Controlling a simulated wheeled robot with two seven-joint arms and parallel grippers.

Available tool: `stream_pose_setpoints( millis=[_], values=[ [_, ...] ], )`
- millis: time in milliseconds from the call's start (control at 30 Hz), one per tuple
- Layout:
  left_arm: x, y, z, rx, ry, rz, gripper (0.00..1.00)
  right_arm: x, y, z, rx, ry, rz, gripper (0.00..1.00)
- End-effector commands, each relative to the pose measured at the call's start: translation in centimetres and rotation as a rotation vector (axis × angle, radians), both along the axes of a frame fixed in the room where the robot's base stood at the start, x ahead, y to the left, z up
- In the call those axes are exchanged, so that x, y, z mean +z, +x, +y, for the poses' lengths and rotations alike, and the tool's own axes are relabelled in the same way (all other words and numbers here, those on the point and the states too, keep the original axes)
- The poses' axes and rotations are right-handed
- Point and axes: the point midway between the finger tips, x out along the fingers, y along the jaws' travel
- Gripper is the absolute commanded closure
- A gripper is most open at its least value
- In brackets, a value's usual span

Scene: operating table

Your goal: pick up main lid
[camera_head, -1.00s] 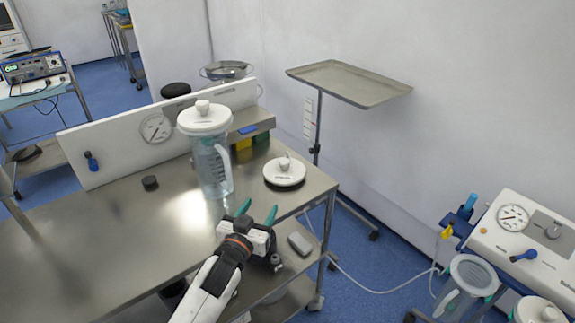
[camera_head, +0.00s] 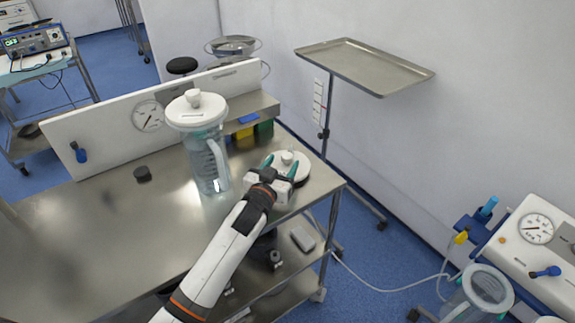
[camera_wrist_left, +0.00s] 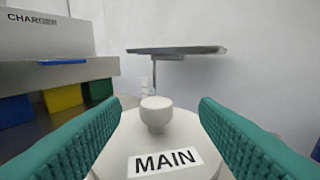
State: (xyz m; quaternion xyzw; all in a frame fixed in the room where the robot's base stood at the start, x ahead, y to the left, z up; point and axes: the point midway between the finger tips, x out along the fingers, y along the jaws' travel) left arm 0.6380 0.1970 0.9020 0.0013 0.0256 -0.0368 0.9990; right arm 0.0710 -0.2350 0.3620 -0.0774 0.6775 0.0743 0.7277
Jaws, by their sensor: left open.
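The main lid is a white round disc with a knob on top; its knob (camera_head: 288,157) shows in the head view near the right end of the steel table. In the left wrist view the lid (camera_wrist_left: 118,135) carries a "MAIN" label in front of its knob (camera_wrist_left: 156,113). My left gripper (camera_head: 279,166) is open at the lid, with its teal fingers on either side of the knob and apart from it. In the wrist view the fingers (camera_wrist_left: 157,140) flank the knob. Part of the lid is hidden behind the gripper in the head view. My right gripper is not in view.
A clear canister (camera_head: 207,150) with a white lid stands on the steel table (camera_head: 120,235), left of my gripper. A white panel with a gauge (camera_head: 148,116) lines the table's back. A tray stand (camera_head: 365,66) is behind at the right. The table's left part is mostly clear.

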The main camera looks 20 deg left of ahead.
Motion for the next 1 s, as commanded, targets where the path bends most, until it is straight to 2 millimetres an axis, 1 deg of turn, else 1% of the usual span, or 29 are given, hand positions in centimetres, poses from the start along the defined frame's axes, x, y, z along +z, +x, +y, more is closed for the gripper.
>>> stream_pose_setpoints(
  millis=[133,200,400,500,733,767,1000],
  values=[
    [-0.2,1.1,0.0,0.001,-0.001,0.001,0.45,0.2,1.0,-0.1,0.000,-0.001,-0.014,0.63],
    [-0.3,2.1,0.1,0.000,0.000,0.000,0.45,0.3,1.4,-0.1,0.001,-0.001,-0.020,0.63],
    [-0.7,4.6,0.0,0.000,-0.001,0.000,0.45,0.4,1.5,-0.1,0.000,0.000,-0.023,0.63],
    [-0.8,5.2,0.0,0.000,-0.001,0.001,0.45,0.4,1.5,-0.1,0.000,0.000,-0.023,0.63],
    [-0.8,5.3,-0.1,0.000,-0.001,0.000,0.45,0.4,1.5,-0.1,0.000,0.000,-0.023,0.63],
    [-0.8,5.3,-0.1,0.000,-0.001,0.001,0.46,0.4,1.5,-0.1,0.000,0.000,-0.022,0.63],
    [-0.8,5.3,0.0,0.000,-0.001,0.001,0.86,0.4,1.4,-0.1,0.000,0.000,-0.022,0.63]
  ],
)
